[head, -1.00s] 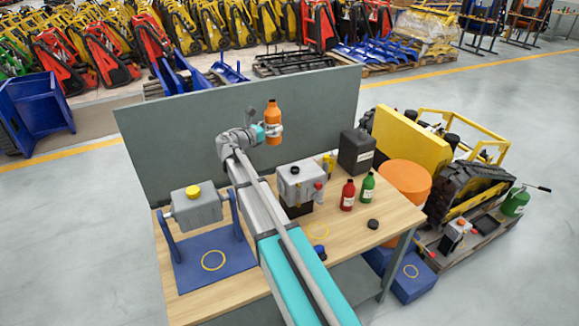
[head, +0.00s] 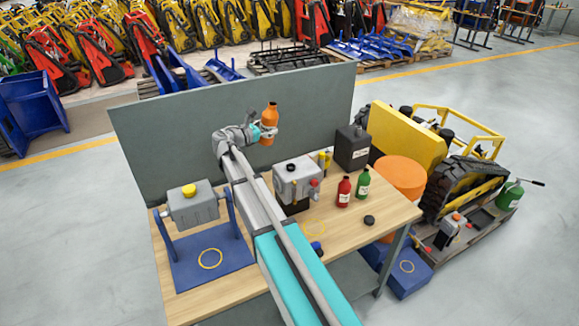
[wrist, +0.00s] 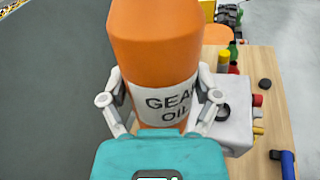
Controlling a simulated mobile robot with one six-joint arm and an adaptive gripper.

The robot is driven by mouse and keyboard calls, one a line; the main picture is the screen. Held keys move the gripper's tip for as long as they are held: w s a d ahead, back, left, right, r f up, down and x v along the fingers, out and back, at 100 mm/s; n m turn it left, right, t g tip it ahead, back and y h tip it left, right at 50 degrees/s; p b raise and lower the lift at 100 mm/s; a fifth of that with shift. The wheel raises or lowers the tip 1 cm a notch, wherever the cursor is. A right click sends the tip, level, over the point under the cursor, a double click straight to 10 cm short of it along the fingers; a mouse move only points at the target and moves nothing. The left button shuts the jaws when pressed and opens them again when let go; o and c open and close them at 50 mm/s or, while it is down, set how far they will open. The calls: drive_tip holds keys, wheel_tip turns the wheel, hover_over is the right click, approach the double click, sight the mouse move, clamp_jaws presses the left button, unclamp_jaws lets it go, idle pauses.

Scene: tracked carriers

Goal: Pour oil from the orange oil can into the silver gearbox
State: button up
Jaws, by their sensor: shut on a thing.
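The orange oil can (head: 268,125) is a bottle with a white "GEAR OIL" label. My gripper (head: 262,131) is shut on it and holds it above the bench in front of the grey back panel, leaning slightly. In the wrist view the can (wrist: 155,50) fills the middle, with a finger on each side. Two grey housings could be the silver gearbox. One (head: 192,210) has a yellow cap and hangs on a blue stand at the left. The other (head: 297,178) has a black cap and red fittings, right of my arm. The can is over neither.
Red (head: 344,192) and green (head: 363,184) bottles, a black puck (head: 369,220) and a dark canister (head: 352,150) stand on the bench's right side. A blue object (head: 317,248) lies beside my arm. The grey panel (head: 160,140) closes off the back.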

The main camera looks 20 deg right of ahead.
sight(262, 142)
drive_tip(key=shift+s+d+f+m+y, duration=0.15)
drive_tip(key=shift+f+m+y, duration=0.55)
drive_tip(key=shift+f+m, duration=0.45)
drive_tip(key=shift+s+d+m+y+p, duration=0.2)
drive_tip(key=shift+m+y+p, duration=0.25)
drive_tip(key=shift+m, duration=0.2)
drive_tip(key=shift+w+a+f+m+t+y+b, duration=0.15)
drive_tip(key=shift+f+m+t+y+b, duration=0.3)
drive_tip(key=shift+f, duration=0.4)
drive_tip(key=shift+f, duration=0.2)
drive_tip(key=shift+w+a+f+m+y, duration=0.2)
drive_tip(key=shift+w+a+m+y, duration=0.15)
drive_tip(key=shift+m, duration=0.4)
drive_tip(key=shift+w+a+f+m+t+y, duration=0.1)
drive_tip(key=shift+a+f+m+t+y, duration=0.05)
drive_tip(key=shift+f+m+t+y, duration=0.3)
drive_tip(key=shift+w+a+f+m+t+y, duration=0.1)
drive_tip(key=shift+f+m+t+y, duration=0.25)
drive_tip(key=shift+m, duration=0.3)
idle(0.9)
drive_tip(key=shift+f+m+y+b, duration=0.35)
drive_tip(key=shift+f+m+b, duration=0.05)
drive_tip(key=shift+f+b, duration=0.4)
idle(1.6)
